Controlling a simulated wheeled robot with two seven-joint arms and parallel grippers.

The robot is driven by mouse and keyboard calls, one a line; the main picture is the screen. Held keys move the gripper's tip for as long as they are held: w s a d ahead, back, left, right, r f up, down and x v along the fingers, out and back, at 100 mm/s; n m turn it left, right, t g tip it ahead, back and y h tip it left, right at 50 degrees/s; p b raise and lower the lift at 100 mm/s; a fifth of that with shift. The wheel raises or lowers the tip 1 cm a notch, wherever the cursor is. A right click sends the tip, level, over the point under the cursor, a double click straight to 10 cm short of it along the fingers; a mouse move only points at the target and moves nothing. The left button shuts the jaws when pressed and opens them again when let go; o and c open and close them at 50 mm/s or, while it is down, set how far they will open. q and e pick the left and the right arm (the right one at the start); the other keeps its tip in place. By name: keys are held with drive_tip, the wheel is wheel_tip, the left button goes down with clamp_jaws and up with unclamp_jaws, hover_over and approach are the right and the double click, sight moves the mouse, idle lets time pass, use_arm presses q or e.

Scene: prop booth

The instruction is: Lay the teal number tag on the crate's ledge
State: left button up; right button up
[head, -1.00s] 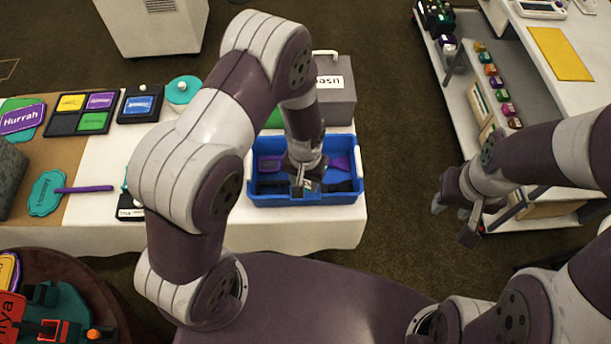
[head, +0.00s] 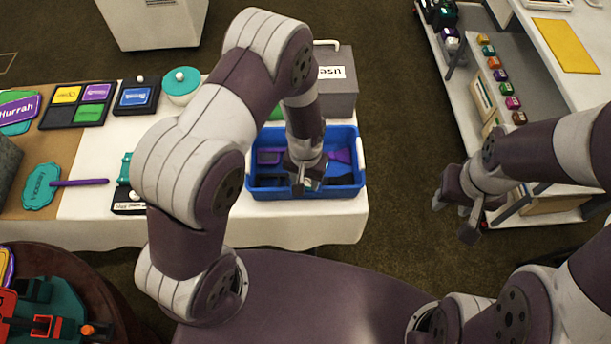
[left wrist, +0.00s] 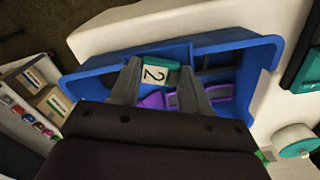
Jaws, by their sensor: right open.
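The teal number tag (left wrist: 154,74) has a white label with a "2" and sits between the two fingertips of my left gripper (left wrist: 160,75) in the left wrist view. In the head view my left gripper (head: 307,180) is over the blue crate (head: 345,192), and only a small teal part of the tag (head: 315,171) shows. The crate's blue rim also shows in the left wrist view (left wrist: 95,85). I cannot tell whether the tag touches the crate. My right gripper (head: 472,222) is open and empty, off to the right above the floor.
Purple and dark pieces lie inside the crate. A grey box (head: 338,92) stands behind it. A teal round pot (head: 181,82), a tray of coloured tiles (head: 77,104) and a teal paddle (head: 42,186) are on the table to the left. A shelf cart (head: 480,75) is at right.

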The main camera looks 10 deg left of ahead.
sight(305, 181)
use_arm(q)
drive_tip(key=o, duration=0.4)
wheel_tip(305, 181, up, 13)
drive_tip(key=shift+f+b, duration=0.15)
drive_tip(key=shift+b, duration=0.3)
